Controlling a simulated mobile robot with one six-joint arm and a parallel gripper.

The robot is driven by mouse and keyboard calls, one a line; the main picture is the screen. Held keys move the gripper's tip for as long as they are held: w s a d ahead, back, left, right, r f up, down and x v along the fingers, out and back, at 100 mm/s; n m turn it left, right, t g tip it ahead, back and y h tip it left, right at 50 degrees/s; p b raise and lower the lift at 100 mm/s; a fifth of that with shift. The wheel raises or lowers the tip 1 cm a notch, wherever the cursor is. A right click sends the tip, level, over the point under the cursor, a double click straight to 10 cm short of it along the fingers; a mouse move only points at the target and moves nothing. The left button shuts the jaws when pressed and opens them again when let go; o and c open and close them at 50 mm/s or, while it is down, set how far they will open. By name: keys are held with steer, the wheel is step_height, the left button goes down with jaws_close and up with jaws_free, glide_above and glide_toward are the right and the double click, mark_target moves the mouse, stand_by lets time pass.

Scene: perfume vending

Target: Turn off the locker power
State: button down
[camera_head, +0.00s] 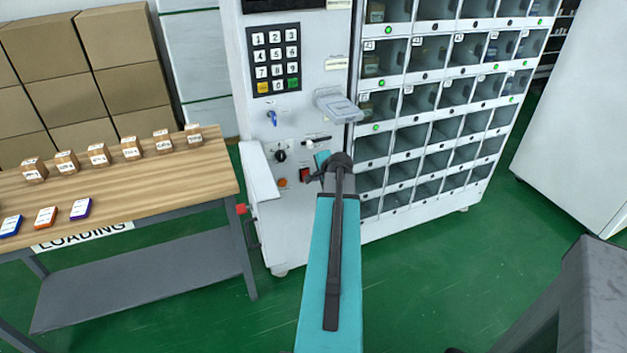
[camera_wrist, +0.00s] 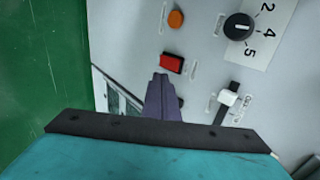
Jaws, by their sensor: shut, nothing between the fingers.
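The locker (camera_head: 412,135) is a white cabinet with a control panel on its left side. A red rocker switch (camera_head: 304,174) sits low on the panel; it also shows in the wrist view (camera_wrist: 171,63). I cannot read which way it is set. My gripper (camera_wrist: 161,77) is shut and empty, its tip just below the red switch in the wrist picture. I cannot tell whether it touches the panel. In the head view my arm hides most of the gripper.
Around the switch are an orange button (camera_wrist: 176,18), a black dial (camera_wrist: 239,27) and a white-knobbed slider (camera_wrist: 228,97). Above are a blue key (camera_head: 272,117), a keypad (camera_head: 275,60) and a protruding tray (camera_head: 338,106). A wooden table (camera_head: 150,193) with small boxes stands left.

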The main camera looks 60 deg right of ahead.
steer(key=shift+v, duration=2.1)
